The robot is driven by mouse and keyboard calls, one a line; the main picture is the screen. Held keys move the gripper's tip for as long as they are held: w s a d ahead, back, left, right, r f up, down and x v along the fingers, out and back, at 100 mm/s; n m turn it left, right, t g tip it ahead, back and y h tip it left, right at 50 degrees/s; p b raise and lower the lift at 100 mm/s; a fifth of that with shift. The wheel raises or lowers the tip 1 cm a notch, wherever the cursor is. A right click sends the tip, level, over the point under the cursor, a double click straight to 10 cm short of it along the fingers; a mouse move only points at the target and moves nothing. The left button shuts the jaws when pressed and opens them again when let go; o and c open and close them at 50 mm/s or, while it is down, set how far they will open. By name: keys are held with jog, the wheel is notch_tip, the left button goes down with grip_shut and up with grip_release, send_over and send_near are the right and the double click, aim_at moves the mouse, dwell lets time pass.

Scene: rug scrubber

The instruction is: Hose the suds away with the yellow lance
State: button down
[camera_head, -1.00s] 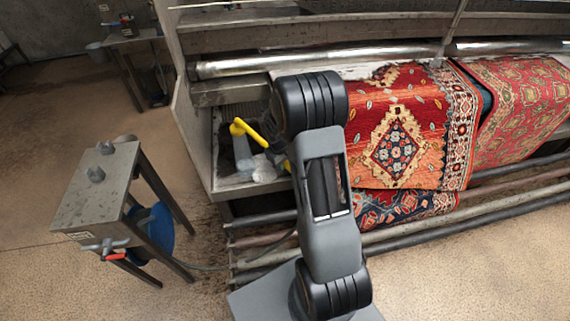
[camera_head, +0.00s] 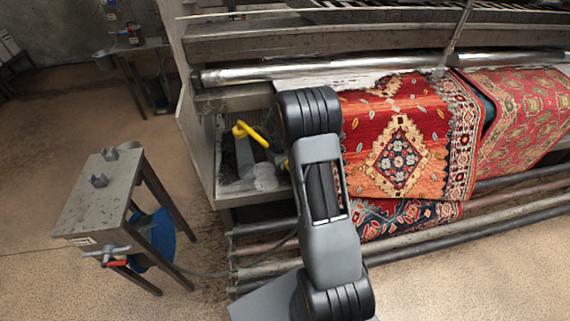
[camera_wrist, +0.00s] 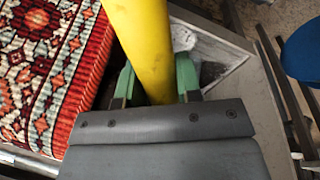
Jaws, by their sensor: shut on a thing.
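The yellow lance (camera_wrist: 146,42) runs up through the middle of the wrist view. My gripper (camera_wrist: 154,85) has its green fingers shut on it, one on each side. In the head view the bent yellow end of the lance (camera_head: 249,131) shows over the grey trough left of the rug, and my arm hides the rest. White-grey suds (camera_head: 264,176) lie in the trough below the lance. The gripper itself is hidden behind my arm in the head view. No water is visible from the lance.
A red patterned rug (camera_head: 440,125) hangs over the machine, right of my arm. A metal stand (camera_head: 105,190) with a red-handled tap (camera_head: 112,261) and blue hose reel (camera_head: 153,238) stands at the left. Several pipes (camera_head: 430,240) run low along the front. The left floor is mostly clear.

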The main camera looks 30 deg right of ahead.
jog(key=shift+w+d, duration=0.3)
jog(key=shift+w, duration=0.6)
jog(key=shift+w, duration=0.2)
dwell(0.6)
jog(key=shift+d+f+b, duration=0.1)
jog(key=shift+b, duration=0.2)
jog(key=shift+w+b, duration=0.2)
jog(key=shift+b, duration=0.15)
jog(key=shift+s+d+r+b, duration=0.1)
jog(key=shift+r+b, duration=0.1)
jog(key=shift+b, duration=0.4)
jog(key=s+a+f+m+b, duration=0.1)
jog(key=s+a+f+b, duration=0.2)
jog(key=s, duration=0.6)
jog(key=s+a+f+m+b, duration=0.1)
jog(key=s+f+b, duration=0.3)
jog(key=s, duration=0.5)
jog(key=w+d+m, duration=0.1)
jog(key=w+d, duration=0.3)
jog(key=w, duration=1)
jog(key=shift+d+p, duration=0.2)
jog(key=shift+p, duration=0.2)
jog(key=shift+w, duration=0.25)
dwell(1.2)
